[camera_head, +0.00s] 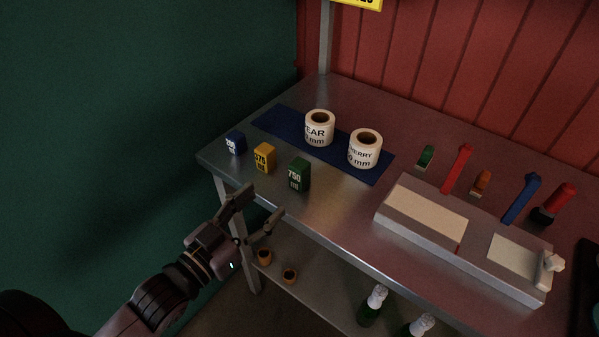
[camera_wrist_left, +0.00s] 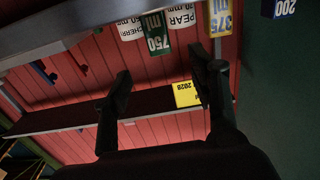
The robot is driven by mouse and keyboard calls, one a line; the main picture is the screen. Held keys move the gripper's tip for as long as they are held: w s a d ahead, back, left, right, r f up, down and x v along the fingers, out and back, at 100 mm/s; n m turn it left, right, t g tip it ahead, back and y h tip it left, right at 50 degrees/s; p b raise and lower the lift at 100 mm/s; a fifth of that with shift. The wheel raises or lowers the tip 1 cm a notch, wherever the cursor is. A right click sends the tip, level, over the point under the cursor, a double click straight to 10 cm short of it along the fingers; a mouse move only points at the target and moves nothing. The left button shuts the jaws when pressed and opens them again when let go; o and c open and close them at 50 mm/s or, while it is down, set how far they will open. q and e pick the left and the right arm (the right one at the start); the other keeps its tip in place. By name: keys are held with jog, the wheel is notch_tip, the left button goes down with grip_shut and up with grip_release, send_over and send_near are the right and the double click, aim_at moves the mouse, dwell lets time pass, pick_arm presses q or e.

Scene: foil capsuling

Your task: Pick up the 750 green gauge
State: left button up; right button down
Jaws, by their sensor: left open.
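The 750 green gauge (camera_head: 299,174) is a small dark green block marked "750 ml", standing upright on the metal table near its front edge. It also shows in the left wrist view (camera_wrist_left: 156,33), upside down in that picture, at the top. My left gripper (camera_head: 261,206) is open and empty, at the table's front edge, to the left of the green gauge and apart from it. Its two fingers show in the left wrist view (camera_wrist_left: 160,80). A yellow 375 gauge (camera_head: 264,158) and a blue 200 gauge (camera_head: 236,143) stand to the left of the green one. My right gripper is not in view.
Two label rolls, PEAR (camera_head: 319,128) and CHERRY (camera_head: 365,149), stand on a blue mat (camera_head: 278,119) behind the gauges. A grey tray block (camera_head: 425,213) and several coloured tools lie at right. Bottles (camera_head: 372,305) stand on the lower shelf. Bare tabletop lies right of the green gauge.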

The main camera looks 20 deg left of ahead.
aim_at(294, 177)
pick_arm(q)
jog(key=p+x, duration=0.1)
jog(key=x, duration=0.5)
jog(key=shift+w+d, duration=0.1)
jog(key=shift+w, duration=0.25)
jog(key=shift+f+p+x, duration=0.15)
jog(key=shift+x, duration=0.8)
jog(key=shift+f+p+x, duration=0.2)
jog(key=shift+x, duration=0.8)
jog(key=shift+f+p+x, duration=0.15)
jog(key=shift+x, duration=0.8)
jog(key=shift+s+d, duration=0.1)
jog(key=shift+c, duration=0.3)
jog(key=c, duration=1.2)
